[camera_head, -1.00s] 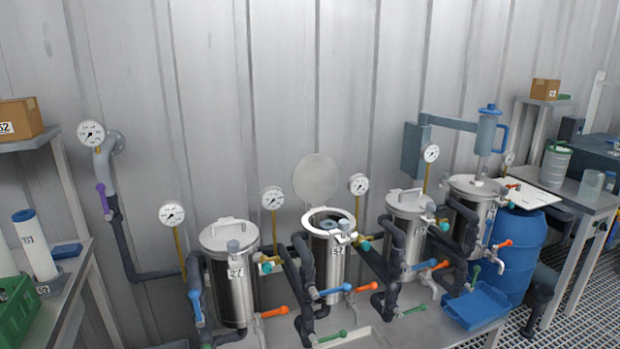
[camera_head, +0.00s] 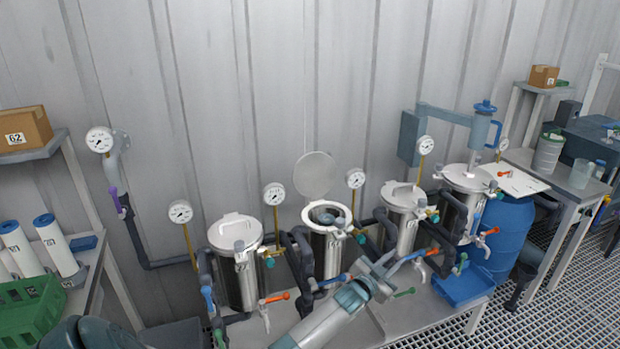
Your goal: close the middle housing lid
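The middle housing (camera_head: 331,258) is a steel cylinder with a white rim, its mouth open. Its round grey lid (camera_head: 314,175) stands raised behind the mouth, near the wall. My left gripper (camera_head: 388,272) reaches in from the bottom, in front of and to the right of the open housing, below the lid and apart from it. Its fingers are small and seen against pipes and a blue valve handle, so I cannot tell whether they are open. My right gripper is not in view.
Closed housings stand to the left (camera_head: 237,270) and right (camera_head: 402,222) of the open one, with pipes and coloured valve handles in front. A pressure gauge (camera_head: 274,194) stands left of the raised lid, another (camera_head: 355,179) right. A blue barrel (camera_head: 503,235) is at right.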

